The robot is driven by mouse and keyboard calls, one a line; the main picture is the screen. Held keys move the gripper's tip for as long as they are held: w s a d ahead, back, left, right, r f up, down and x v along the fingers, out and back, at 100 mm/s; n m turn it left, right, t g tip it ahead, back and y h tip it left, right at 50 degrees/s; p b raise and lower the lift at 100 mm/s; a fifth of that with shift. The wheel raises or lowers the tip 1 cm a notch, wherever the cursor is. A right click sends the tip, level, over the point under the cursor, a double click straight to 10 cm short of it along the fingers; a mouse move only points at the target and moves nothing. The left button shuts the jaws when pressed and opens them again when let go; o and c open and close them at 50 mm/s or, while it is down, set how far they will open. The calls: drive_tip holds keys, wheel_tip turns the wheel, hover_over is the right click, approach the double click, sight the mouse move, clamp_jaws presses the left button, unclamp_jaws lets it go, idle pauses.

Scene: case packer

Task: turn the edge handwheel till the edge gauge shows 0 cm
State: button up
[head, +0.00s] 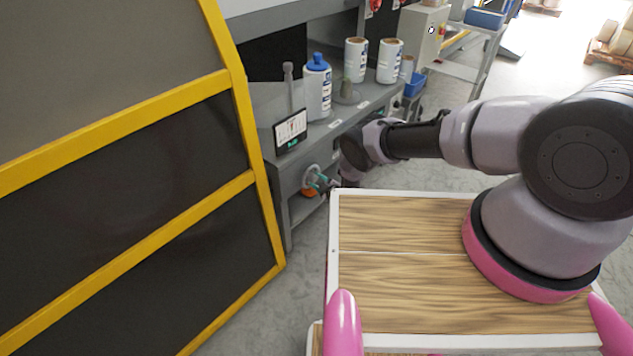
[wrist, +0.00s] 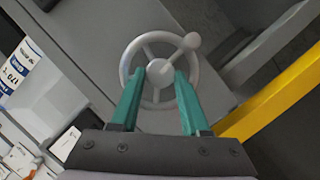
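The grey handwheel (wrist: 162,68) fills the upper middle of the wrist view, with a round hub, spokes and a knob at its upper right rim. My gripper (wrist: 160,76) has two teal fingers, apart, with their tips on either side of the hub; I cannot tell whether they touch it. In the head view my gripper (head: 320,182) is at the front of the grey machine, over the wheel (head: 309,174), which is small and partly hidden. No edge gauge reading can be made out.
A small screen (head: 290,131) stands on the machine's ledge, beside a blue-capped bottle (head: 318,90) and white rolls (head: 390,62). A yellow-framed dark guard (head: 240,120) stands close on the left. A yellow bar (wrist: 270,103) lies right of the wheel in the wrist view.

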clamp_jaws()
drive_tip(key=shift+d+m+g, duration=0.1)
drive_tip(key=shift+m+g, duration=0.2)
drive_tip(key=shift+m, duration=0.3)
drive_tip(key=o, duration=1)
unclamp_jaws()
drive_tip(key=shift+o, duration=0.2)
drive_tip(key=shift+r, duration=0.1)
drive_tip(key=v, duration=1)
drive_tip(key=shift+s+d, duration=0.25)
drive_tip(key=shift+d, duration=0.05)
